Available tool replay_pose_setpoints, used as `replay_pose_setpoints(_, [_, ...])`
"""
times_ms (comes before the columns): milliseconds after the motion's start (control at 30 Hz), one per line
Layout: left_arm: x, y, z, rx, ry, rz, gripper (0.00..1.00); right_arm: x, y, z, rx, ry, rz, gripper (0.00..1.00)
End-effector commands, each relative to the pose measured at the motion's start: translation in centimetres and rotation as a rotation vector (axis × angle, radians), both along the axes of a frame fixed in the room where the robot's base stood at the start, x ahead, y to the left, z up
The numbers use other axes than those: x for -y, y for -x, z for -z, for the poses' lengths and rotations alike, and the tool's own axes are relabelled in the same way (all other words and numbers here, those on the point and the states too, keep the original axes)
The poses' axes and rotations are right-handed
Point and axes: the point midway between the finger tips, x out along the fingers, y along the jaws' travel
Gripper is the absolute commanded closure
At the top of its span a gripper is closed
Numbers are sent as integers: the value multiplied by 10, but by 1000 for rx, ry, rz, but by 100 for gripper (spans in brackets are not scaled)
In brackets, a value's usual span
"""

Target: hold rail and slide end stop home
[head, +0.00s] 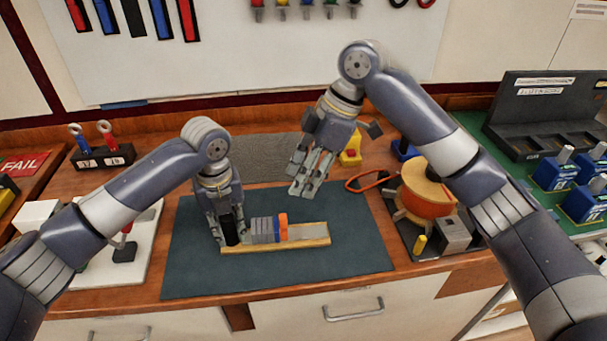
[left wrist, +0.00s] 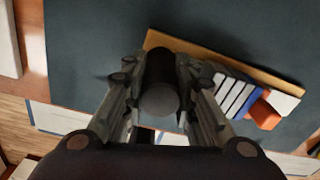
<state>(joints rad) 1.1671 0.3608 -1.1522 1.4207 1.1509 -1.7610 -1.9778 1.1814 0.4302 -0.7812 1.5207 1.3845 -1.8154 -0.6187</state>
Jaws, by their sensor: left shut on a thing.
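A tan rail (head: 276,246) lies on the dark mat, with a row of grey modules (head: 264,230) standing on it. An orange piece (head: 283,227), which may be the end stop, stands at the row's right side, with a pale block beside it. My left gripper (head: 228,232) is shut around an upright black cylindrical grip (head: 231,232) at the rail's left end. The left wrist view shows this black grip (left wrist: 160,85) between the fingers, beside the rail (left wrist: 220,58) and the orange piece (left wrist: 265,113). My right gripper (head: 301,190) hangs above the mat behind the row, apart from it; its finger gap is unclear.
The dark mat (head: 200,275) is clear in front of the rail and to its right. An orange spool (head: 428,192) stands on a dark tray at the right. A white board (head: 150,240) lies left of the mat. Blue devices (head: 555,172) stand at the far right.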

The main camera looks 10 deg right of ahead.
Motion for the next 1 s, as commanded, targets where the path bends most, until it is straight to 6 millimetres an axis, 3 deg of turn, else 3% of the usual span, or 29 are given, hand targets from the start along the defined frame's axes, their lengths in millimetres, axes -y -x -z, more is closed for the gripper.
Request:
replay_pose_setpoints(167, [-1, 0, 0, 1, -2, -2, 100, 0, 0, 0, 0, 0, 0, 62])
replay_pose_setpoints(200, [-1, 0, 0, 1, -2, -2, 68, 0, 0, 0, 0, 0, 0, 62])
replay_pose_setpoints(300, [-1, 0, 0, 1, -1, -2, 51, 0, 0, 0, 0, 0, 0, 62])
replay_pose_setpoints(667, [0, 0, -4, 1, 1, 0, 51, 0, 0, 0, 0, 0, 0, 62])
replay_pose_setpoints(767, [0, -1, -15, 3, 1, -1, 51, 0, 0, 0, 0, 0, 0, 62])
replay_pose_setpoints(1000, [0, -1, -65, 4, 1, 0, 51, 0, 0, 0, 0, 0, 0, 62])
